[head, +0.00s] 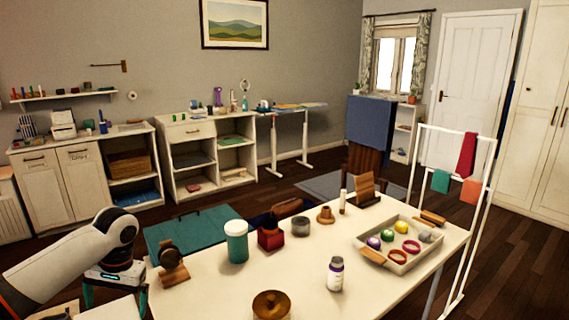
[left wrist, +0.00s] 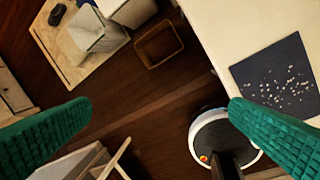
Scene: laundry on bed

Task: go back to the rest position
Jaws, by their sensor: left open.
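My left gripper (head: 115,288) is at the lower left of the head view, by the left end of the cream table (head: 330,285). Its teal fingers point down. In the left wrist view, the two fingers of the left gripper (left wrist: 160,128) stand wide apart with nothing between them. Dark wood floor (left wrist: 150,105) shows below the gap. My right gripper is not in view.
Near the arm on the table are a dark round item on a wooden stand (head: 172,268) and a teal-and-white jar (head: 236,242). A tray (head: 398,268) of small items lies further right. The wrist view shows a speckled dark mat (left wrist: 290,55) and an open bin (left wrist: 158,45).

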